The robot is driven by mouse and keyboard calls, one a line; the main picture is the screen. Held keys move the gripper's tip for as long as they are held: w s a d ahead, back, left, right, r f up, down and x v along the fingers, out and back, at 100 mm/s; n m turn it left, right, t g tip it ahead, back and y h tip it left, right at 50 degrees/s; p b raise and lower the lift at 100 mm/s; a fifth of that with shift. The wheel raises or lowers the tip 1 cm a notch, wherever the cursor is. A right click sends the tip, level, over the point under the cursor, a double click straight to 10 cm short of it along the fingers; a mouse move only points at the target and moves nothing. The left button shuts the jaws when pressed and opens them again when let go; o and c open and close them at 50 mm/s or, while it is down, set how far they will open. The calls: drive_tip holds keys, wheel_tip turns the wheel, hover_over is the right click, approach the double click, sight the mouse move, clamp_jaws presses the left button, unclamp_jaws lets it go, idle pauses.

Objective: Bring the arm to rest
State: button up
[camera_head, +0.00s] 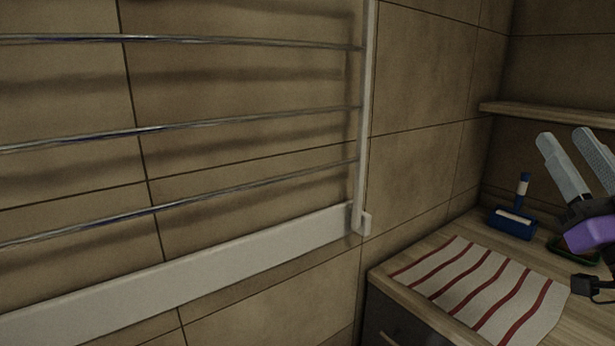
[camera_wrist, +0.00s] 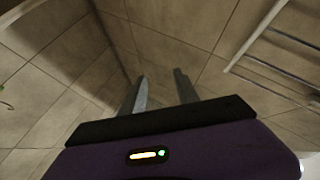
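My gripper (camera_head: 563,136) shows at the right edge of the head view, above the wooden counter (camera_head: 583,322). Its two grey fingers point up and to the left, with a clear gap between them. In the wrist view my gripper (camera_wrist: 160,80) is also open, and nothing shows between the fingers. The tiled wall lies beyond them. Most of my arm is out of view.
A striped cloth (camera_head: 482,287) lies flat on the counter. A blue object with an upright handle (camera_head: 512,222) stands behind it. A wooden shelf (camera_head: 545,113) is on the wall above. A metal rail rack (camera_head: 180,128) hangs at left.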

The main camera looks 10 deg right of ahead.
drive_tip(key=s+a+f+m+g+h+p, duration=0.1)
drive_tip(key=s+a+f+m+g+h, duration=0.3)
drive_tip(key=f, duration=0.7)
drive_tip(key=s+a+f+m+g+h, duration=0.1)
drive_tip(key=s+a+f+m+h, duration=0.3)
drive_tip(key=f, duration=0.8)
drive_tip(key=s+a+f+n+g+y, duration=0.2)
drive_tip(key=s+a+f+y, duration=0.4)
drive_tip(key=s, duration=0.4)
drive_tip(key=s+a+f+n+g+y+p, duration=0.1)
drive_tip(key=s+a+f+n+g+y, duration=0.2)
drive_tip(key=s+a+f, duration=0.6)
drive_tip(key=s+f+n+y, duration=0.1)
drive_tip(key=n+y, duration=0.1)
drive_tip(key=y, duration=0.1)
drive_tip(key=shift+s+p, duration=0.3)
